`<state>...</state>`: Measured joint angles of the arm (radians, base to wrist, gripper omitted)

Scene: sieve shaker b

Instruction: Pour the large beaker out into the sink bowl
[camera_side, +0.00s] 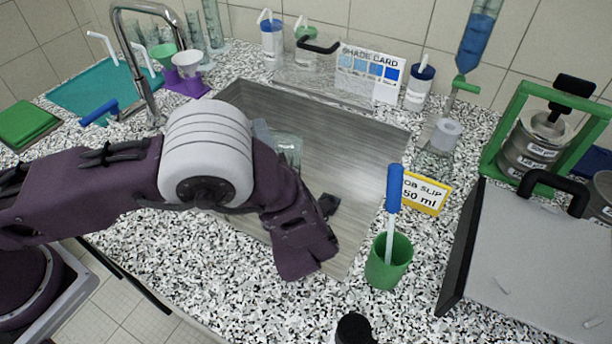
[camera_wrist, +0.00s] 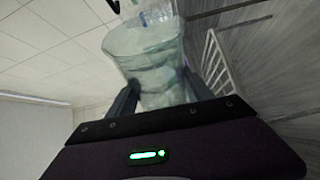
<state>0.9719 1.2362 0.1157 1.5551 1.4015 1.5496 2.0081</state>
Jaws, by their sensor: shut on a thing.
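The large beaker (camera_wrist: 150,50) is clear, pale-green glass and sits between the two fingers of my gripper (camera_wrist: 162,90) in the wrist view. My gripper is shut on it. In the side view a pale glass part of the beaker (camera_side: 288,146) shows behind my arm, over the sink bowl (camera_side: 340,150). The beaker looks tilted, with its wide end away from my palm in the wrist view. My arm hides most of the beaker and the fingers in the side view. I cannot tell how much liquid it holds.
A green cup (camera_side: 388,268) with a blue-handled tool stands at the sink's front right. A yellow job slip (camera_side: 425,192) and a conical flask (camera_side: 437,150) are to the right. The faucet (camera_side: 140,60) rises at the back left. A grey panel (camera_side: 540,265) fills the right front.

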